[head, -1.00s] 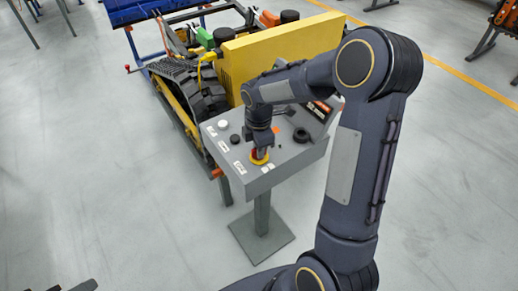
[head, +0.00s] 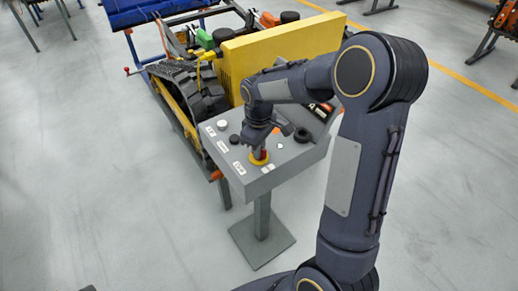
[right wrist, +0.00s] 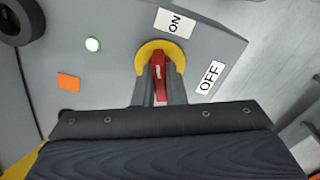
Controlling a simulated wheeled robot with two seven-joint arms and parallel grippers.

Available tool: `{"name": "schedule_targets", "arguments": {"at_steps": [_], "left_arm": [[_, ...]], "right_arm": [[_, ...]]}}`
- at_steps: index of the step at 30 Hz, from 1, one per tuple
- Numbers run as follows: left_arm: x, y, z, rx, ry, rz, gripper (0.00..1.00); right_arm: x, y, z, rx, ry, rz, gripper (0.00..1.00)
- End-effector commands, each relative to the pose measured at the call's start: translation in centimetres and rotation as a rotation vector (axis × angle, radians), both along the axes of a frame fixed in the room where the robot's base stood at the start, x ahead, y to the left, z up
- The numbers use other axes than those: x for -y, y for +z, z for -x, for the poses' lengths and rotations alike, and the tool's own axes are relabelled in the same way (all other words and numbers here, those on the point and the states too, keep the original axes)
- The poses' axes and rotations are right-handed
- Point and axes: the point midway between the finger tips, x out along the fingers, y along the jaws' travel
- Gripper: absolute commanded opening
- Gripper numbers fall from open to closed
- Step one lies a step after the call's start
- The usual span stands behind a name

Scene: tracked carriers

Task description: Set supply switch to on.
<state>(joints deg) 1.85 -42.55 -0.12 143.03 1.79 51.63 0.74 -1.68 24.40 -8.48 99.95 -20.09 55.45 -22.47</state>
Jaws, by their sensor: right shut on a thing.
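The supply switch is a red handle (right wrist: 160,72) on a yellow round base (right wrist: 143,60), set in the sloped grey control panel (head: 222,165). In the head view the red handle (head: 259,153) shows near the panel's front edge. An ON label (right wrist: 175,22) and an OFF label (right wrist: 210,76) sit beside the base. My right gripper (head: 262,148) reaches down onto the switch, with its fingers shut on either side of the red handle. The fingers hide part of the handle, so I cannot tell which label it points to. My left gripper is not clearly in view.
A lit lamp (right wrist: 93,44), an orange square (right wrist: 68,81) and a black knob (head: 301,135) are on the panel. The panel stands on a post with a floor plate (head: 262,238). Behind it is a tracked carrier with a yellow cover (head: 275,50). The floor at left is clear.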

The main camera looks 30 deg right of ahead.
Motion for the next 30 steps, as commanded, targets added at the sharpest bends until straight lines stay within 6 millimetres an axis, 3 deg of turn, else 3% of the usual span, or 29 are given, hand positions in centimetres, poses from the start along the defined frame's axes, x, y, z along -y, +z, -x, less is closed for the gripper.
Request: {"name": "schedule_targets", "arguments": {"at_steps": [15,30], "left_arm": [[-0.01,-0.46,0.00,0.000,0.000,0.000,0.48],[0.00,-0.51,0.00,0.000,0.000,0.000,0.48]], "right_arm": [[0.00,0.10,-0.09,0.003,-0.343,0.000,0.00],[0.05,0.13,-0.08,0.002,-0.411,0.001,0.00]]}}
